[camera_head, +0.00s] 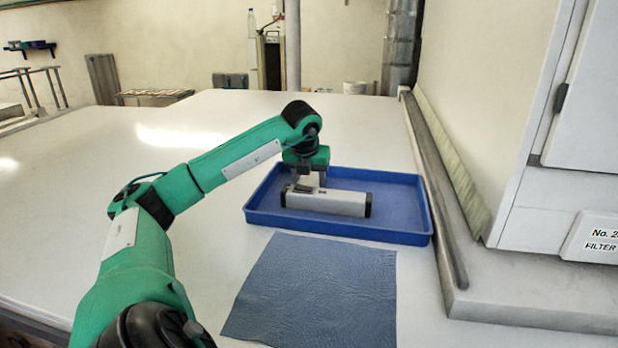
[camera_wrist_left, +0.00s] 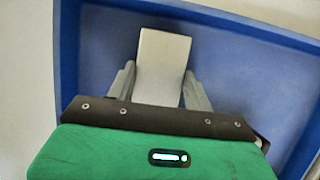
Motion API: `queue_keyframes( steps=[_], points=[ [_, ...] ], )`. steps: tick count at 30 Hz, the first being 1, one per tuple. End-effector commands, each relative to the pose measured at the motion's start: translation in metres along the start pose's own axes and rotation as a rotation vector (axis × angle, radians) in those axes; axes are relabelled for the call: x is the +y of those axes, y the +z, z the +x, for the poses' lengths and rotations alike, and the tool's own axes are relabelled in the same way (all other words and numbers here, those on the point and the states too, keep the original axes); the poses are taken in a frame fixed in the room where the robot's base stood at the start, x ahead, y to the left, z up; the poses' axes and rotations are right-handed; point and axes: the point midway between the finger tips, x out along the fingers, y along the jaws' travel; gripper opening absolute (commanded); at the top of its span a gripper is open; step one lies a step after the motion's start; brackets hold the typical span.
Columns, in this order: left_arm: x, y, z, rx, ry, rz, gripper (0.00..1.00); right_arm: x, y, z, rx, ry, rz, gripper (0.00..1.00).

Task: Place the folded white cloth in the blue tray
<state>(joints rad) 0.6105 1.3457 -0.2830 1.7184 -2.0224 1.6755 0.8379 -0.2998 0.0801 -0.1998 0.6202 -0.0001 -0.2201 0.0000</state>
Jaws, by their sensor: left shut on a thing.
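The blue tray (camera_head: 335,230) lies on the white table, and its walls also show in the wrist view (camera_wrist_left: 245,24). My left gripper (camera_head: 309,183) is over the left part of the tray, pointing down. In the wrist view its fingers (camera_wrist_left: 160,90) are shut on a pale, flat rectangular piece, which I take to be the folded white cloth (camera_wrist_left: 163,60). In the head view the cloth is mostly hidden by the gripper and a grey bar. I cannot tell whether it touches the tray floor. My right gripper is out of view.
A blue-grey textured mat (camera_head: 315,290) lies in front of the tray. A raised rail (camera_head: 436,190) and a white cabinet stand to the right. The table's left is clear.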

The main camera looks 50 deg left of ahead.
Motion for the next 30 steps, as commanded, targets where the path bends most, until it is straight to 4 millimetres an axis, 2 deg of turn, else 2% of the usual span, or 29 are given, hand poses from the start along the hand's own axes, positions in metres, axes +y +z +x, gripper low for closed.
queue_keyframes(
  steps=[3, 4, 6, 7, 18, 20, 30],
  points=[
    [0.000, -0.002, 0.004, 0.000, 0.000, 0.000, 0.30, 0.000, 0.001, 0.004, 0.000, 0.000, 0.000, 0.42],
    [0.000, -0.001, 0.003, 0.000, 0.000, 0.000, 0.58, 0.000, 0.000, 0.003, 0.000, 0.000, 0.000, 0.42],
    [0.000, -0.001, 0.003, 0.000, 0.000, 0.000, 0.71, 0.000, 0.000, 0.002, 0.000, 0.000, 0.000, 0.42],
    [0.000, -0.001, 0.003, 0.000, 0.000, 0.000, 0.74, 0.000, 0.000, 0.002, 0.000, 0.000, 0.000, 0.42],
    [0.000, 0.001, -0.003, 0.000, 0.000, 0.000, 0.74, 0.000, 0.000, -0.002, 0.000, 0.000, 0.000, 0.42],
    [-0.001, 0.000, -0.005, -0.002, -0.002, 0.000, 0.74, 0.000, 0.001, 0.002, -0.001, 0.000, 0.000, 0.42],
    [-0.001, 0.000, -0.058, -0.004, -0.004, 0.000, 0.74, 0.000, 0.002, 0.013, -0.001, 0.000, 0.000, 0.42]
  ],
)
